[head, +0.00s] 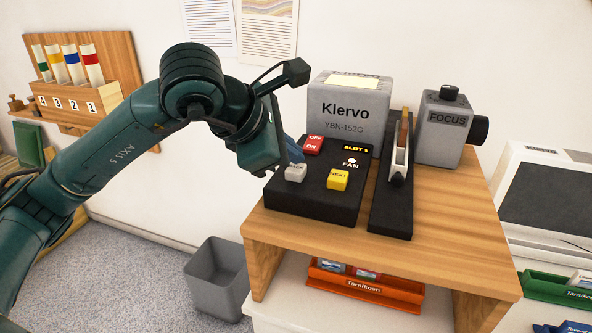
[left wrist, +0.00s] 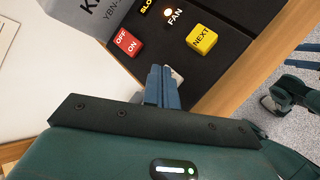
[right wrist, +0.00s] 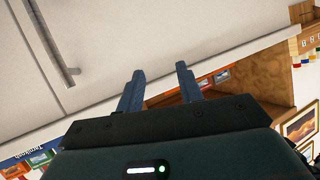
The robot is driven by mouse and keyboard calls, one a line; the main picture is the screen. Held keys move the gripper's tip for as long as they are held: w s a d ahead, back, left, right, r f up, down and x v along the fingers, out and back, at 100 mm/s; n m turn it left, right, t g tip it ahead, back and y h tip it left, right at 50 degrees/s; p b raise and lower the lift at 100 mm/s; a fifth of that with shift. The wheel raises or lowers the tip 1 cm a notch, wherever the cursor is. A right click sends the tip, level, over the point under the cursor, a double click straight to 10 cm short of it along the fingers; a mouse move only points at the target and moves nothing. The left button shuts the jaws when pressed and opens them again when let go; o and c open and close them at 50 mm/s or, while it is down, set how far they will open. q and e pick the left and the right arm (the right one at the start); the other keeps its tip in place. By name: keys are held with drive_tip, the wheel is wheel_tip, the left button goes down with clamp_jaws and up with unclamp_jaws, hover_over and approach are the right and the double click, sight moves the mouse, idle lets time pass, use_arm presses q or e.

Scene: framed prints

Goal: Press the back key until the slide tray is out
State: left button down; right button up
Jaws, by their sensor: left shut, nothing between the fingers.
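The black control panel (head: 310,204) carries a pale grey back key (head: 296,173), a yellow NEXT key (head: 338,179) and a red OFF/ON switch (head: 313,144). Its display (head: 356,148) seems to read SLOT 1. The grey Klervo projector (head: 345,115) stands behind. A narrow slide tray (head: 398,160) sits upright in the black track (head: 391,212) right of the panel. My left gripper (head: 295,152) is shut and empty, fingertips just above the back key; I cannot tell if they touch. In the left wrist view the fingers (left wrist: 163,85) mostly hide that key. My right gripper (right wrist: 159,76) is open and empty, away from the panel.
A FOCUS lens block (head: 445,128) stands right of the track on the wooden stand (head: 450,225). An orange Tarnikosh box (head: 365,286) lies on the shelf below. A grey bin (head: 217,278) is on the floor. The FAN lamp (left wrist: 168,13) glows.

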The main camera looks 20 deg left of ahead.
sight(290, 169)
idle(0.3)
use_arm(q)
drive_tip(key=shift+f+b, duration=0.85)
drive_tip(key=shift+b, duration=0.05)
idle(0.7)
idle(0.4)
drive_tip(key=shift+r+p, duration=0.8)
drive_tip(key=shift+r, duration=0.45)
drive_tip(key=shift+r+p, duration=1.55)
drive_tip(key=shift+r, duration=1.05)
drive_tip(key=shift+f, duration=0.1)
